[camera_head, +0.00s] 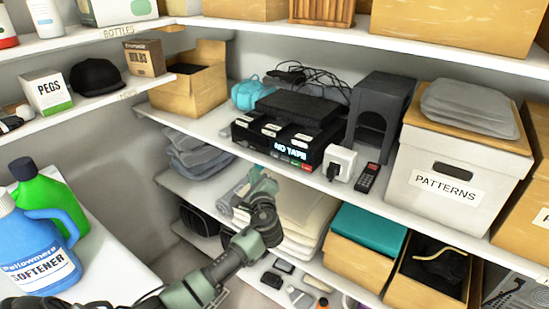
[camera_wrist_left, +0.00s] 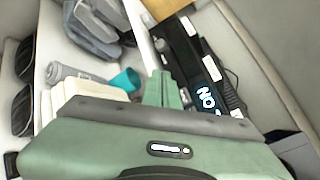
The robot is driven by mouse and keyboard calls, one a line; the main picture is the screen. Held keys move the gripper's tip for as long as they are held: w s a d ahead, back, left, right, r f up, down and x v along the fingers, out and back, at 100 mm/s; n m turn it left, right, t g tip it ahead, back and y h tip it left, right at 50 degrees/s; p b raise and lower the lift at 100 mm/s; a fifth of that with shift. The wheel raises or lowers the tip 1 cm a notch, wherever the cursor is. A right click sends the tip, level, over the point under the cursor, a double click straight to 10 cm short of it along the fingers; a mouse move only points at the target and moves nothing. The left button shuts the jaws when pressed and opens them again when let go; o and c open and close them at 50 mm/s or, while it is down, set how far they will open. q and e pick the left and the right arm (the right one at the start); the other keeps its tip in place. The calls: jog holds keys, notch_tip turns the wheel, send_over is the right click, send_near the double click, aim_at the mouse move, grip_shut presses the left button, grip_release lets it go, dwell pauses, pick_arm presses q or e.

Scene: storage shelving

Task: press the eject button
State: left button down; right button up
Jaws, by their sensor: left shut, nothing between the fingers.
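The black tape player (camera_head: 285,135) sits on the middle shelf, its lit display reading "NO TAPE". Small coloured marks or buttons show along its lower front; I cannot tell which is the eject button. In the left wrist view the player (camera_wrist_left: 188,55) is turned on its side, with part of its lit text in sight. My left gripper (camera_head: 257,176) is shut and empty, in front of and below the player's left part, apart from it in the head view. Its green fingers also show in the left wrist view (camera_wrist_left: 163,88). My right gripper is not in view.
A white plug-like block (camera_head: 340,162) and a black remote (camera_head: 368,178) lie right of the player. The shelf edge (camera_head: 325,184) runs in front. Folded grey cloths (camera_head: 195,150) lie to the left, and a patterns box (camera_head: 450,180) stands at right.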

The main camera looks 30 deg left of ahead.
aim_at(275, 155)
pick_arm(q)
jog(key=shift+w+d+b, duration=0.15)
jog(key=shift+w+b, duration=0.9)
jog(key=shift+w, duration=0.85)
jog(key=shift+w+d+b, duration=0.15)
jog(key=shift+w+b, duration=0.85)
jog(key=shift+w, duration=0.85)
jog(key=shift+w, duration=0.1)
jog(key=shift+w, duration=0.35)
jog(key=shift+w+d+b, duration=0.1)
jog(key=shift+w+b, duration=0.25)
jog(key=shift+b, duration=0.1)
jog(key=shift+s+p, duration=0.75)
jog(key=shift+s, duration=0.05)
